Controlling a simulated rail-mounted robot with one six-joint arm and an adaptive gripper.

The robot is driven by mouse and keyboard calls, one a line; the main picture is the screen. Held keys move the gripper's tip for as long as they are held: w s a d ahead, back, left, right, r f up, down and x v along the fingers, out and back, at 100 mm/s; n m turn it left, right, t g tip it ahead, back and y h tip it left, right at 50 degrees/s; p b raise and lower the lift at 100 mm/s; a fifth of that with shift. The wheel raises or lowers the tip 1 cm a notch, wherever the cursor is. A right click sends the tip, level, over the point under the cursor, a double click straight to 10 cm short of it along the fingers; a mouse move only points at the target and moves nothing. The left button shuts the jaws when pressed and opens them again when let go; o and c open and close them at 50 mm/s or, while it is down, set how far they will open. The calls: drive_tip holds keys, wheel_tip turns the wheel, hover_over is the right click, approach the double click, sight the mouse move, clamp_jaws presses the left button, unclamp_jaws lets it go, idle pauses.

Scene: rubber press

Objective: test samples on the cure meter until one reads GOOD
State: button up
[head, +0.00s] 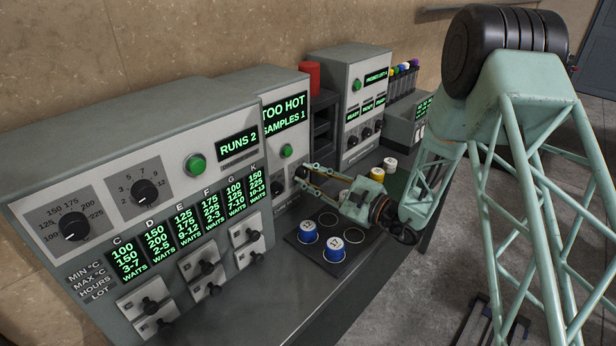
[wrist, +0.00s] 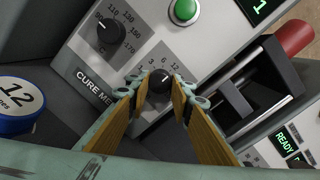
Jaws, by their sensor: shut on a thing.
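The cure meter (head: 284,112) shows TOO HOT and SAMPLES 1 on its green display. My gripper (head: 300,181) reaches its front panel. In the wrist view its fingers are shut on the black lower dial (wrist: 160,82), whose scale reads 1, 3, 6, 12. A green button (wrist: 184,10) is above. Blue-lidded samples 12 (head: 308,229) and 17 (head: 335,249) stand in a dark tray (head: 297,239) with several empty rings. Sample 12 also shows in the wrist view (wrist: 22,100).
A large console (head: 110,165) with RUNS 2 and lot limits stands at left. A machine with READY displays (head: 345,82) stands right of the meter. A red cylinder (head: 311,76) sits between them. White-topped pots (head: 390,163) stand on the bench at right.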

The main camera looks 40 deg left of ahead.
drive_tip(key=shift+m, duration=0.6)
drive_tip(key=m, duration=0.2)
drive_tip(key=shift+m, duration=0.3)
drive_tip(key=m, duration=0.3)
drive_tip(key=shift+p, duration=0.4)
drive_tip(key=m+p, duration=0.1)
drive_tip(key=m, duration=0.3)
drive_tip(key=shift+s+y, duration=0.1)
drive_tip(key=shift+y, duration=0.2)
drive_tip(key=shift+m+t+p, duration=0.3)
drive_tip(key=shift+m+p, duration=0.5)
drive_tip(key=shift+m, duration=1.1)
drive_tip(key=shift+f, duration=0.1)
drive_tip(key=o, duration=0.8)
drive_tip(key=shift+o, duration=0.2)
